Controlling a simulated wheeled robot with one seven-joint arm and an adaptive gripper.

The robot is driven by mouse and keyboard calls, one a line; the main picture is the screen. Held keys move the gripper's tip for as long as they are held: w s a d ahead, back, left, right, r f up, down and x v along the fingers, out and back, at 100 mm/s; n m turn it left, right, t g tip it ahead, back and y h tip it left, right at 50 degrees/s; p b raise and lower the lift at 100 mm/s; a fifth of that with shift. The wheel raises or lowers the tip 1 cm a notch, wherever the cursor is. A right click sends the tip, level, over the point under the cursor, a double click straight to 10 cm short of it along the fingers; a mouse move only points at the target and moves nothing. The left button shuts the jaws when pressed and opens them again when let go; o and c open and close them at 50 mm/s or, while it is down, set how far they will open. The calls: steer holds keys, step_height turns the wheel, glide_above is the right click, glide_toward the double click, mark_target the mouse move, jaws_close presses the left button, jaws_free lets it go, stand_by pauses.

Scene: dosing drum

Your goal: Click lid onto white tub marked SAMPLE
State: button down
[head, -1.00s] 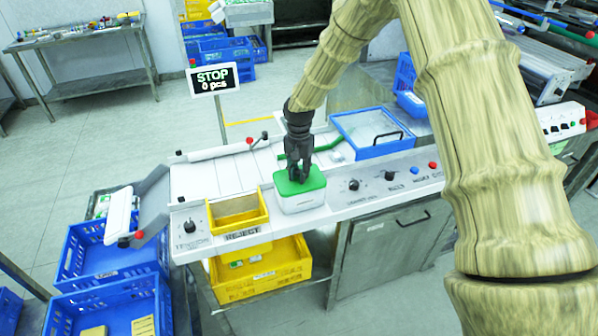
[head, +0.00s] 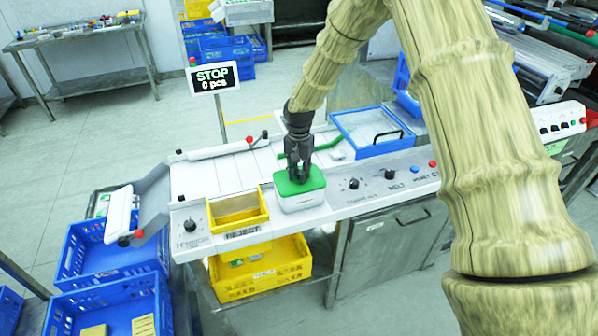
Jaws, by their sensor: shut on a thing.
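The white tub (head: 304,202) stands on the front ledge of the machine, right of the yellow reject tray. Its marking is too small to read. The green lid (head: 311,185) lies over the top of the tub; I cannot tell whether it is clicked down all round. My gripper (head: 299,178) points straight down and is shut on the lid, its fingertips at the middle of the lid's top.
A yellow reject tray (head: 237,220) stands left of the tub. Knobs and buttons (head: 389,174) line the panel to the right. A blue-framed clear cover (head: 372,131) lies behind. A stand sign (head: 213,79) reads STOP, 0 pcs. Blue crates (head: 110,312) stand on the floor at left.

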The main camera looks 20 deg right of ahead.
stand_by(0.3)
steer(key=c, duration=0.7)
jaws_free()
steer(key=shift+r, duration=0.1)
steer(key=shift+r+p, duration=2.05)
steer(key=shift+r, duration=1.35)
jaws_close()
